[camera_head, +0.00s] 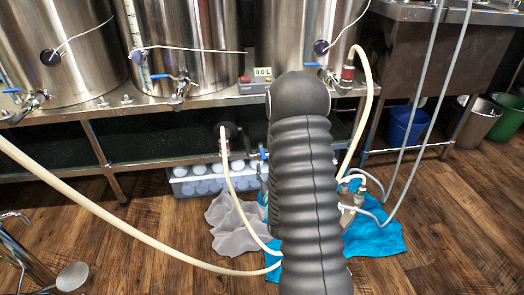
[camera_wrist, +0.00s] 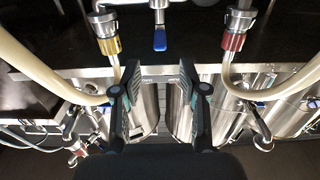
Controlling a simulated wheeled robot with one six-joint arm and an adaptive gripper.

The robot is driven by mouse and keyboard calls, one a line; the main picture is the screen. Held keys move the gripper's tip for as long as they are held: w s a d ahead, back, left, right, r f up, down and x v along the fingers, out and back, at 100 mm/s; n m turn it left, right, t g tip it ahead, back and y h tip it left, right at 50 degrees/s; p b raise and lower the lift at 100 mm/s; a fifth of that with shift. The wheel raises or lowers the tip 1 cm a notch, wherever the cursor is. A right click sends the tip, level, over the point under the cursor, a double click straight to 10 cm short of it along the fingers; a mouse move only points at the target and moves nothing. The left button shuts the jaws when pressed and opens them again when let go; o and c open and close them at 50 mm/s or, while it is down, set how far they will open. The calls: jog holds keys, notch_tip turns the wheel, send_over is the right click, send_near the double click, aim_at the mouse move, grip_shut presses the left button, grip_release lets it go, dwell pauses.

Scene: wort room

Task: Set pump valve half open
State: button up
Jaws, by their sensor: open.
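My gripper (camera_wrist: 158,78) shows in the wrist view with its two black fingers apart and nothing between them. A valve with a blue lever (camera_wrist: 159,38) is just beyond the fingertips, between two hose couplings; the lever lies along the picture's vertical, apart from the fingers. I cannot tell for sure that this is the pump valve. In the head view my arm covers the middle, hiding my gripper and most of the pump area. A small blue lever (camera_head: 264,153) shows just left of my arm, below the bench.
A yellow-collared coupling (camera_wrist: 103,28) and a red-collared coupling (camera_wrist: 236,28) with pale hoses flank the lever. Steel kettles (camera_head: 185,35) with blue-handled taps stand on the bench. A display box (camera_head: 254,82), a bottle crate (camera_head: 197,180) and blue cloth (camera_head: 385,238) are near. Hoses cross the floor.

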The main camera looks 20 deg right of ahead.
aim_at(261, 148)
jog(key=x, duration=1.1)
grip_shut()
